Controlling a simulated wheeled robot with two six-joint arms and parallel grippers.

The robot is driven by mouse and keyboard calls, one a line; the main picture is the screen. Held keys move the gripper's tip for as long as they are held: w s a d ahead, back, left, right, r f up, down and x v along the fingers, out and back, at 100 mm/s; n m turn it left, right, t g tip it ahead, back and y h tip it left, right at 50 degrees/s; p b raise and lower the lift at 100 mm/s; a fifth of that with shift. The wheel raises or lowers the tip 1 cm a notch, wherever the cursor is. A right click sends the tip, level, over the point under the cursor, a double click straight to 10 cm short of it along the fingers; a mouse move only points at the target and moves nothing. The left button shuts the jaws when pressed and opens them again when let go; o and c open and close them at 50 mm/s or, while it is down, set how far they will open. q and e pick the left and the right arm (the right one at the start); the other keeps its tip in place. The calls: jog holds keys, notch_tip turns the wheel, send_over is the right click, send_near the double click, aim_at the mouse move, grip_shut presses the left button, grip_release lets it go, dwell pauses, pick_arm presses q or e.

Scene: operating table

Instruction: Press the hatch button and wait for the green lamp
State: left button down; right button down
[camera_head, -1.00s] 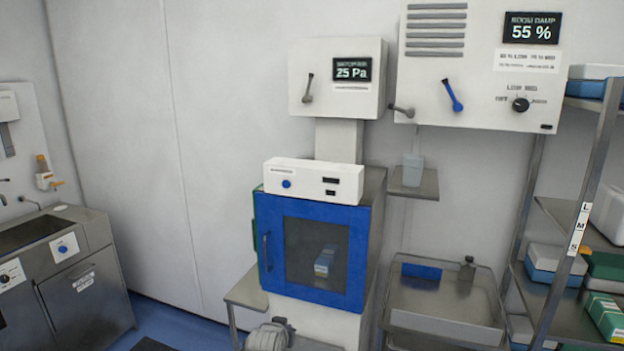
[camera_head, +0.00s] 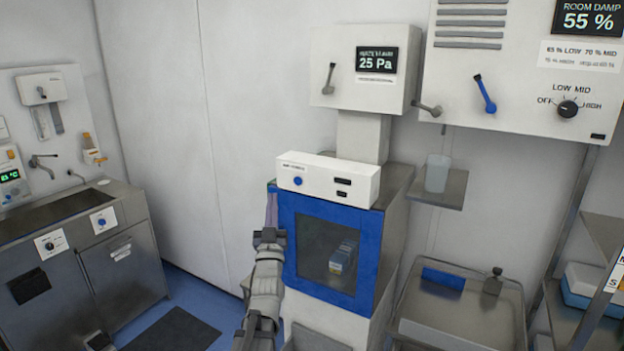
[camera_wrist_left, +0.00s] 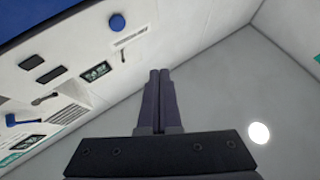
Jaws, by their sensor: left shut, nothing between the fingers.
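The hatch is a cabinet with a blue-framed door (camera_head: 366,250) and a dark window; a small blue and white box shows behind the glass. The white panel (camera_head: 358,184) on top carries a round blue button (camera_head: 297,181) and two dark slots; no green light shows on it. My left gripper (camera_head: 271,196) is shut and empty, fingers pointing up by the door's left edge, left of and slightly below the button in the picture. In the left wrist view, the closed fingers (camera_wrist_left: 159,73) stand apart from the button (camera_wrist_left: 117,22). My right gripper is out of view.
A white gauge box (camera_head: 361,75) reading 25 Pa hangs above the hatch. A small shelf with a cup (camera_head: 437,173) and a metal tray (camera_head: 456,333) are at right. A sink unit (camera_head: 118,265) stands at left. The wall left of the hatch is bare.

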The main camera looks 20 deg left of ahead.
aim_at(298, 181)
pick_arm(q)
jog(key=shift+a, duration=0.2)
jog(key=w, duration=0.8)
jog(key=shift+w+d, duration=0.3)
jog(key=shift+d, duration=0.1)
dwell(2.0)
jog(key=shift+w+d, duration=0.15)
jog(key=shift+w, duration=0.55)
jog(key=shift+w, duration=0.35)
dwell(0.5)
jog(key=shift+s, duration=0.8)
